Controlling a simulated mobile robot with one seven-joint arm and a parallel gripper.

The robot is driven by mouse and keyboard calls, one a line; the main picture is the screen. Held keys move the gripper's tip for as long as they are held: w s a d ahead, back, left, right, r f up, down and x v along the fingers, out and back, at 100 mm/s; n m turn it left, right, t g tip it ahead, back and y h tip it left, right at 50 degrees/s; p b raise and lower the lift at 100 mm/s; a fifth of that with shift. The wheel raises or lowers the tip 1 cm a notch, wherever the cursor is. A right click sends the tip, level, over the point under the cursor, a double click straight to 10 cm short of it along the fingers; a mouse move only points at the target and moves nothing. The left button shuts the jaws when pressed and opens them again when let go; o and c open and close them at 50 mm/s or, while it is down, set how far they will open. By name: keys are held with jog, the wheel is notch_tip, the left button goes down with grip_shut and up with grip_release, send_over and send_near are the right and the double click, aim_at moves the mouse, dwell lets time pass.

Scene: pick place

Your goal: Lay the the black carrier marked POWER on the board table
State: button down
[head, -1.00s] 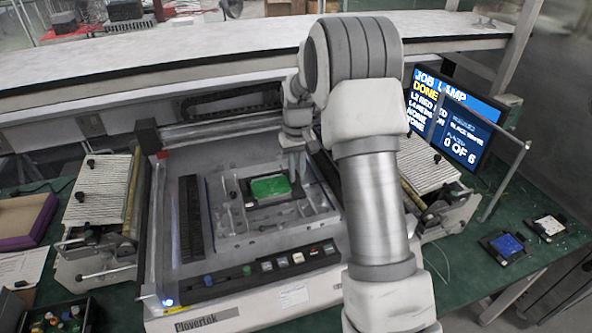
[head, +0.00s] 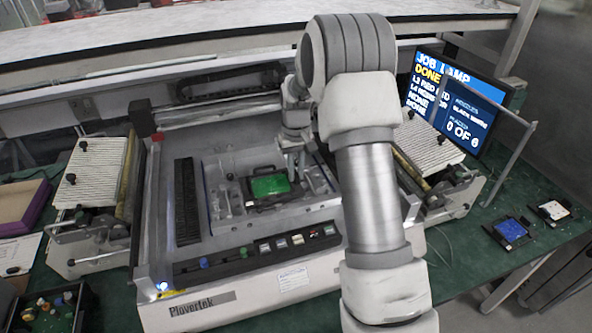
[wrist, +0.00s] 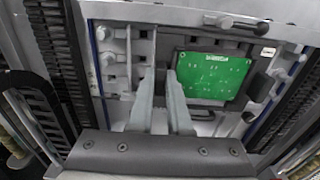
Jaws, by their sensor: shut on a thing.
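A black carrier (head: 275,201) bearing a green board (head: 269,185) is at the middle of the grey board table (head: 226,216) in the printer. In the wrist view the green board (wrist: 213,76) is right of my fingers. My gripper (head: 292,157) is at the carrier's far right side in the head view, shut on its edge. The finger contact is partly hidden in both views. A small white label (wrist: 267,52) shows by the board, but I cannot read it. I cannot tell whether the carrier touches the table or hovers slightly above it.
Raised blocks and knobs (wrist: 107,59) stand on the table beside the carrier. A black ribbed strip (head: 187,200) runs along its left. Two other black carriers, with a blue board (head: 511,230) and a white board (head: 554,210), lie on the green bench. A screen (head: 460,105) stands behind.

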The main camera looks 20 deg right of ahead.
jog(key=shift+f+b, duration=0.55)
jog(key=shift+f, duration=0.3)
dwell(1.1)
jog(key=c, duration=0.8)
grip_release()
jog(key=c, duration=0.3)
jog(key=shift+c, duration=0.2)
jog(key=shift+r, duration=0.1)
jog(key=shift+r+p, duration=2.3)
jog(key=shift+r, duration=1.15)
